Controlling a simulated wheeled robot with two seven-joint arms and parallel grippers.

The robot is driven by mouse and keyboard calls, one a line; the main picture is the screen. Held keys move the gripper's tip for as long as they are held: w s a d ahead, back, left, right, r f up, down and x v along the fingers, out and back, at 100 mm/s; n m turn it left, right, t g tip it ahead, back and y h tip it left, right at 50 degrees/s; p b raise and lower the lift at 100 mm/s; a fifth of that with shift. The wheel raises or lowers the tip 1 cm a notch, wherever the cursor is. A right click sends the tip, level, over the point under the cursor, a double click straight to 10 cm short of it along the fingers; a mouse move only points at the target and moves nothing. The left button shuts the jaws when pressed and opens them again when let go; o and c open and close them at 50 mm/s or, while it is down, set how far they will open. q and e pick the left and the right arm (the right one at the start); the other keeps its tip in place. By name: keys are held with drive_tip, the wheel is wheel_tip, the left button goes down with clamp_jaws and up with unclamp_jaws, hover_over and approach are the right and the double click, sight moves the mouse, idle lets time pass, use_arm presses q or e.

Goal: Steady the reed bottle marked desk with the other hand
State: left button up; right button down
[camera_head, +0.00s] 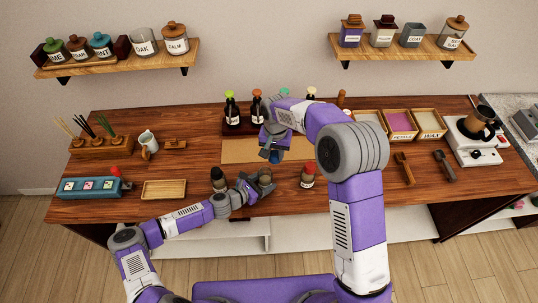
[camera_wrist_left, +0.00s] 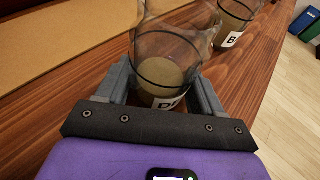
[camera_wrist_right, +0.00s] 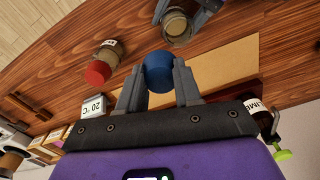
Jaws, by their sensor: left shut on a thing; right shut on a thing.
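The reed bottle (camera_wrist_left: 160,78) is clear glass with a dull yellow-brown liquid and a partly hidden label that seems to start with "D". It stands on the table near the front edge; it also shows in the head view (camera_head: 265,176). My left gripper (camera_head: 256,184) is shut around its lower body, a finger on each side. My right gripper (camera_head: 274,146) is above and behind the bottle, shut on a blue round bulb (camera_wrist_right: 158,70). In the right wrist view the bulb is apart from the bottle (camera_wrist_right: 178,24). What lies below the bulb is hidden.
A second glass bottle marked B (camera_wrist_left: 236,22) stands near the held one. A red-capped bottle (camera_head: 307,177) stands to the right. A tan mat (camera_head: 236,152) lies behind. Dropper bottles stand in a rack (camera_head: 233,129) at the back. A small wooden tray (camera_head: 164,189) lies front left.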

drive_tip(key=shift+w+d+r, duration=0.1)
drive_tip(key=shift+d+r, duration=0.25)
drive_tip(key=shift+d, duration=0.4)
drive_tip(key=shift+w+d+r, duration=0.1)
drive_tip(key=shift+d+r, duration=0.3)
drive_tip(key=shift+d, duration=0.3)
drive_tip(key=shift+w+d+r, duration=0.1)
drive_tip(key=shift+d+r, duration=0.25)
drive_tip(key=shift+d, duration=0.4)
use_arm(q)
drive_tip(key=o, duration=1.7)
drive_tip(key=shift+a, duration=0.1)
drive_tip(key=v, duration=1.2)
drive_tip(key=shift+s, duration=0.1)
